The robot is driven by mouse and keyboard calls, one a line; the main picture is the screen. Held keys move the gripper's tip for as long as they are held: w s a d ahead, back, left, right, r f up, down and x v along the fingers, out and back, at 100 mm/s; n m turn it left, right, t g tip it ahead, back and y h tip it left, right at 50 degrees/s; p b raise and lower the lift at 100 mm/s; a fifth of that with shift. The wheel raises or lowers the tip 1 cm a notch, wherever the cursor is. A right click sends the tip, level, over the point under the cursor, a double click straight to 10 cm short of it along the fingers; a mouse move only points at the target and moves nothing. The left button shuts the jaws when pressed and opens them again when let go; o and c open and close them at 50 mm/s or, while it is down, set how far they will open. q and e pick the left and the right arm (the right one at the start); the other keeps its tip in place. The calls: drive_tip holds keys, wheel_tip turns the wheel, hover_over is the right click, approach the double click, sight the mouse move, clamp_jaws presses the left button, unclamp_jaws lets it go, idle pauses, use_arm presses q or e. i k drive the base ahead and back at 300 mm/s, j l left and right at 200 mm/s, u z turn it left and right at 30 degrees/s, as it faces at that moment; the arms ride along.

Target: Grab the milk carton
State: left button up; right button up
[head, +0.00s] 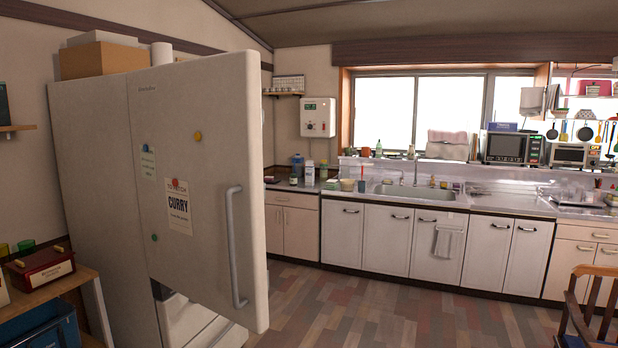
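I cannot make out a milk carton for certain. A small white container (309,173) stands upright on the counter left of the sink; it may be a carton, but it is too small to tell. The large white refrigerator (95,170) stands at the left. Its door (210,130) is swung out toward me, with a grey vertical handle (234,245) near its right edge. The door's outer face hides the shelves inside. Neither of my grippers shows in the head view.
A wooden shelf with a red box (40,268) and a blue bin (42,328) is at the lower left. A counter with a sink (415,191) runs along the back. A wooden chair (590,310) is at the lower right. The middle floor (400,305) is clear.

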sight(310, 164)
drive_tip(key=i+l+z, duration=0.3)
drive_tip(key=i, duration=0.5)
drive_tip(key=i+j+z, duration=0.1)
drive_tip(key=i+z, duration=0.2)
drive_tip(key=i, duration=0.5)
drive_tip(key=i+l+u, duration=0.1)
drive_tip(key=i, duration=1.6)
drive_tip(key=i+u, duration=0.15)
drive_tip(key=i, duration=0.4)
drive_tip(key=i+u, duration=0.15)
drive_tip(key=i, duration=0.4)
drive_tip(key=i+l+u, duration=0.15)
drive_tip(key=i, duration=0.4)
